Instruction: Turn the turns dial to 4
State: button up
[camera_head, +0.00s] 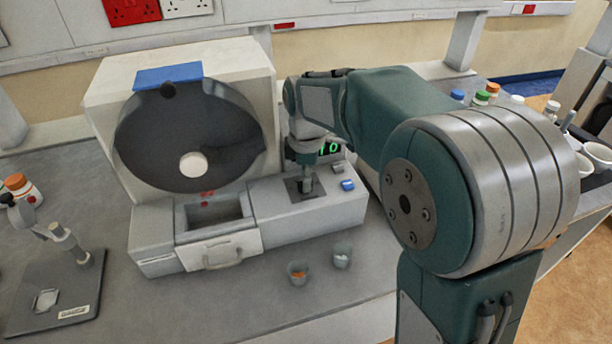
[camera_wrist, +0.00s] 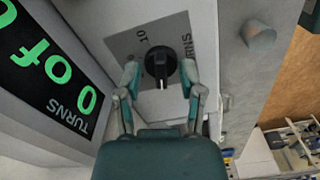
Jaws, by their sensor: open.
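The turns dial, a black knob (camera_wrist: 160,65), sits on a grey plate (camera_wrist: 128,44) marked "TURNS" and "10" in the wrist view. My gripper (camera_wrist: 160,74) is open, with one finger on each side of the knob; I cannot tell whether they touch it. In the head view my gripper (camera_head: 306,184) points down at the dial plate (camera_head: 293,190) and hides most of the knob. The green display (camera_wrist: 50,65) reads "0 of" and "TURNS" in the wrist view, its end cut off. In the head view the display (camera_head: 330,148) is partly hidden by my arm.
The machine (camera_head: 250,90) has a round dark drum with a white disc and a front drawer (camera_head: 220,250). Blue and grey buttons (camera_head: 347,184) sit right of the dial. Two small cups (camera_head: 298,273) stand in front. A stand (camera_head: 60,290) is at left.

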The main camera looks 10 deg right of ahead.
grip_shut()
dwell(0.3)
jog(key=m, duration=0.4)
jog(key=shift+m, duration=0.4)
jog(key=m, duration=0.4)
jog(key=shift+s+a+m, duration=0.1)
jog(key=shift+m, duration=0.3)
jog(key=shift+r, duration=0.1)
grip_release()
